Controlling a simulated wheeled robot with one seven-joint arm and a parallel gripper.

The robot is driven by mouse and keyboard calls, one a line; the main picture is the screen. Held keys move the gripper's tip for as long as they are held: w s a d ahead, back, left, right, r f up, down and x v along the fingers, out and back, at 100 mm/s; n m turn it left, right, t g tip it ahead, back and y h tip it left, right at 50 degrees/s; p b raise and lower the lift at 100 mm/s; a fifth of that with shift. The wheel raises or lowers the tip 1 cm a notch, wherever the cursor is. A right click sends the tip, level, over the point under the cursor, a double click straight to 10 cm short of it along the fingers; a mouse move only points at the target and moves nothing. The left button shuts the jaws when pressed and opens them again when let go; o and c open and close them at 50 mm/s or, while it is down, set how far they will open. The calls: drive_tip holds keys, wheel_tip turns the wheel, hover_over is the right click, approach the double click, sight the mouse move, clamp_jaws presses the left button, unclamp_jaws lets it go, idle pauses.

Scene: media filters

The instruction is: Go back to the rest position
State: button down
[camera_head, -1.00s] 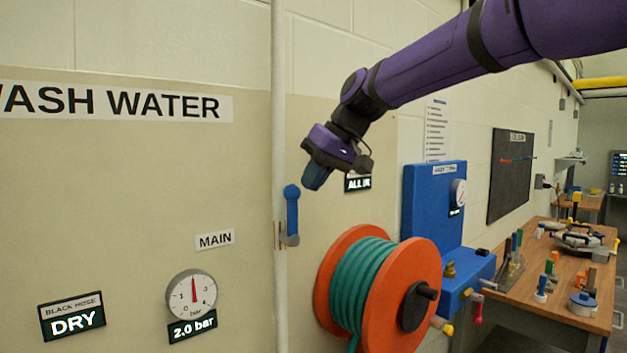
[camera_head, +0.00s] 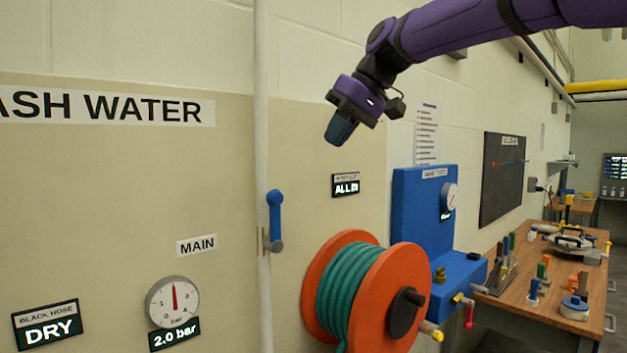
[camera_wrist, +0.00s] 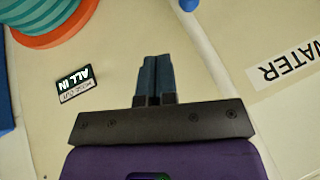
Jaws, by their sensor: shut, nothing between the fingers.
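My gripper (camera_head: 341,127) is shut and empty at the end of my purple arm. It hangs in the air in front of the wall, above and right of the blue valve handle (camera_head: 275,213). The wrist view shows its two dark blue fingers (camera_wrist: 154,78) pressed together with nothing between them. In the head view the fingers point down and slightly left, clear of everything around them.
The blue handle sits on a white vertical pipe (camera_head: 261,120). An orange reel with green hose (camera_head: 385,300) and a blue panel (camera_head: 415,210) stand below right. A workbench (camera_head: 535,300) holds several tools. The gauge (camera_head: 172,301) reads about 2 bar; a display (camera_head: 346,185) reads ALL IN.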

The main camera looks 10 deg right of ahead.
drive_tip(key=s+d+f+m+t+h, duration=0.1)
drive_tip(key=s+d+f+m+h, duration=0.1)
drive_tip(key=s+d+f, duration=0.4)
drive_tip(key=s+d+f+m+t+h, duration=0.1)
drive_tip(key=s+d+f, duration=0.5)
drive_tip(key=s, duration=0.6)
drive_tip(key=s+d+f+m+h, duration=0.3)
drive_tip(key=s+d+f, duration=0.3)
drive_tip(key=s+f, duration=0.4)
drive_tip(key=shift+d+t, duration=0.35)
drive_tip(key=shift+t, duration=0.05)
